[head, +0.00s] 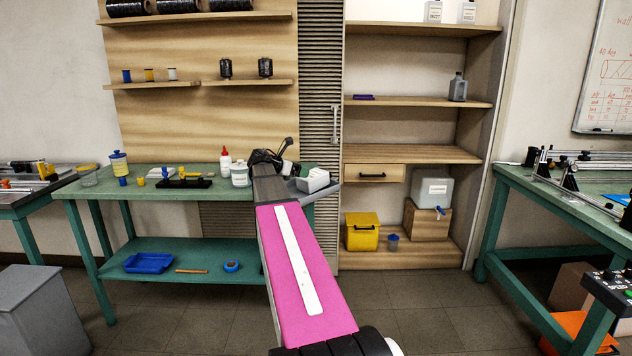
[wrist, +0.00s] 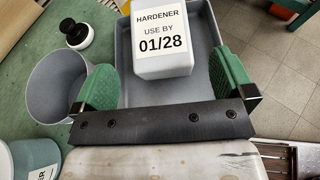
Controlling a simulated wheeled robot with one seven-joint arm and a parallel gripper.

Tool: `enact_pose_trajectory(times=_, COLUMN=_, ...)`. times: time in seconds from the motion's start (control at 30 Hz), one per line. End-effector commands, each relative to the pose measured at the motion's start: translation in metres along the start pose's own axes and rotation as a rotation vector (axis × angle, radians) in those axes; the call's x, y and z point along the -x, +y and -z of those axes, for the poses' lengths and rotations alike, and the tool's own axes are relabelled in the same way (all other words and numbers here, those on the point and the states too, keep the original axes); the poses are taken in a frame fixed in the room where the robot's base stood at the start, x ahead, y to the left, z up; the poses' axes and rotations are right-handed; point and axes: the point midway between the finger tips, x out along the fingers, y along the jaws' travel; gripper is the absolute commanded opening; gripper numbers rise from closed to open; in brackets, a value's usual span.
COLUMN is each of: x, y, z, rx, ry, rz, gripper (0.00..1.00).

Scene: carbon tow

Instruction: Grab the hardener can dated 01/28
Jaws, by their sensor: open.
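The white hardener can (wrist: 160,45) shows in the wrist view, its label reading "HARDENER USE BY 01/28". It sits in a grey tray (wrist: 207,30), its top cut off by the picture edge. My gripper (wrist: 165,84) is open, with one green pad to the left of the can's near end and one to the right. The pads look apart from the can, with nothing held between them.
In the wrist view a grey cup (wrist: 62,88) stands close by the left pad, with a small black-and-white bottle (wrist: 74,33) beyond it. A white tub (head: 239,175) and a red-capped bottle (head: 225,158) stand on the green bench (head: 215,193) left of my arm.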

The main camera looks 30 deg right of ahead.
Motion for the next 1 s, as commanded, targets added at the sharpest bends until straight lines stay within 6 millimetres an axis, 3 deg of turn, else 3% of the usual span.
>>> enact_pose_trajectory(times=0.13, x=-0.025, y=0.001, z=0.0, rx=-0.001, ry=0.001, rz=0.001, gripper=1.0)
enact_pose_trajectory(times=0.43, x=-0.046, y=0.002, z=0.001, rx=-0.001, ry=0.001, rz=0.0, gripper=1.0)
enact_pose_trajectory(times=0.7, x=-0.083, y=0.003, z=0.003, rx=-0.002, ry=0.001, rz=0.001, gripper=1.0)
enact_pose_trajectory(times=1.0, x=-0.088, y=0.002, z=0.003, rx=-0.002, ry=0.001, rz=-0.001, gripper=0.97)
